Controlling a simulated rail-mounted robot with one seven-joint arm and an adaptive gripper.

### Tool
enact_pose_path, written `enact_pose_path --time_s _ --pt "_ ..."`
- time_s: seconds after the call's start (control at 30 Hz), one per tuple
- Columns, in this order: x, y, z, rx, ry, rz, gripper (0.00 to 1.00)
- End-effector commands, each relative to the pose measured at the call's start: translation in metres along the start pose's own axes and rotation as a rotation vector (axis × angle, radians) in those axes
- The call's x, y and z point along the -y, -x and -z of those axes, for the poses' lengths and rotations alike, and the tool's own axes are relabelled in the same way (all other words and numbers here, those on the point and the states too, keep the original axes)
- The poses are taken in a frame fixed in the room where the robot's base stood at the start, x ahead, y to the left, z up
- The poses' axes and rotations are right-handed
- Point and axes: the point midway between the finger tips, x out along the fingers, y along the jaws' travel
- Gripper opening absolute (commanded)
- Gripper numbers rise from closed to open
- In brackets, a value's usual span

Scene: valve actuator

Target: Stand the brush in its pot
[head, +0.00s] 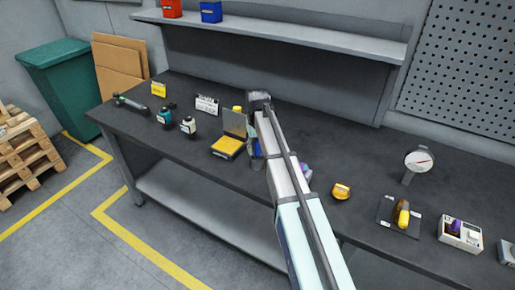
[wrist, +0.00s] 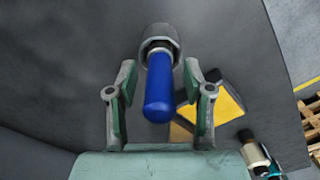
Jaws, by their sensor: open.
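A blue rounded handle (wrist: 160,88), which I take for the brush, shows in the wrist view. Its far end meets a dark grey cup-like piece (wrist: 155,35) with a pale collar, which looks like the pot. The handle seems to stand in the cup, pointing towards the camera; bristles are not visible. My gripper (wrist: 160,98) is open, with one finger on each side of the handle and gaps on both sides. In the head view a bit of blue (head: 257,147) shows beside my arm, which hides most of this spot.
A yellow open case (head: 229,146) stands close to the left of my gripper. Small bottles (head: 188,125) are further left. A yellow item (head: 341,191), a dial gauge (head: 418,161) and a dark pad (head: 385,212) are to the right. A shelf (head: 280,38) overhangs behind.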

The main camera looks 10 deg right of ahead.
Motion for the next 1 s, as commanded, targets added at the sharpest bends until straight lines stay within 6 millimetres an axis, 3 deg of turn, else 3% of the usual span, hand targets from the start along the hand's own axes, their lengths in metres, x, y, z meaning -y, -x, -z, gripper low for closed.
enact_pose_path --time_s 0.27,0.7,1.0 --pt "0.0 0.018 0.001 -0.002 0.0 0.0 0.51" --pt "0.0 0.095 0.002 -0.002 0.0 0.0 0.51" --pt "0.0 0.121 0.001 0.0 0.0 0.0 0.51"
